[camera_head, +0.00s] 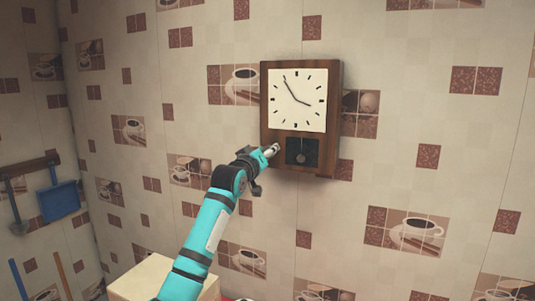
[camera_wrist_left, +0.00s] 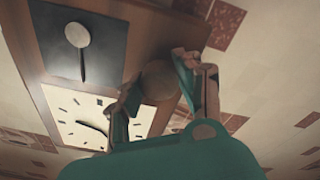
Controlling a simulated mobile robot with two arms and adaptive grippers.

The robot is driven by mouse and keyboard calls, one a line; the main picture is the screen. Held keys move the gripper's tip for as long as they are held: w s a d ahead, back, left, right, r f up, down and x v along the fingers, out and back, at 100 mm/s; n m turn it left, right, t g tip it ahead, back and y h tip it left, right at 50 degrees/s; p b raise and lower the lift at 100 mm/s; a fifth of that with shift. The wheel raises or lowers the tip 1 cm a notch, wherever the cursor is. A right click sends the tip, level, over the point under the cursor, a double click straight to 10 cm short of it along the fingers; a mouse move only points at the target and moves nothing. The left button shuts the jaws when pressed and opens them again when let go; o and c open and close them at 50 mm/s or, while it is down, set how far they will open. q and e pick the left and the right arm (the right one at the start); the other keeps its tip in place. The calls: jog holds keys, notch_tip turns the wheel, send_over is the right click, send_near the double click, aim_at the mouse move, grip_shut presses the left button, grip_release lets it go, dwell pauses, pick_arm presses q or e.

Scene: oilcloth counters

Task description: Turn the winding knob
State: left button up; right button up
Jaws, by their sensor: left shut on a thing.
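A wooden wall clock (camera_head: 332,110) with a white square dial (camera_head: 297,102) hangs on the wall. A pendulum (camera_head: 301,157) shows in its dark lower window. My left gripper (camera_head: 270,151) is at the clock's lower left side. In the left wrist view the clock appears turned over, with the dial (camera_wrist_left: 75,122) below the pendulum bob (camera_wrist_left: 77,35). There a round brown winding knob (camera_wrist_left: 158,84) sits between the two fingers of my left gripper, which is shut on it. In the head view the knob is hidden behind the gripper. My right gripper is not in view.
A pale box-like block (camera_head: 140,277) stands low beside my left arm. A blue dustpan (camera_head: 60,200) hangs from a rack (camera_head: 32,166) on the left wall. The tiled wall right of the clock is clear.

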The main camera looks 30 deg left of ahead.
pick_arm(q)
jog(key=shift+f+m, duration=0.15)
jog(key=shift+m, duration=0.45)
jog(key=o, duration=1.2)
jog(key=shift+s, duration=0.1)
jog(key=s, duration=1.1)
jog(key=shift+s+d+f, duration=0.25)
jog(key=shift+s+d, duration=0.1)
jog(key=shift+s, duration=0.05)
jog(key=shift+f, duration=0.1)
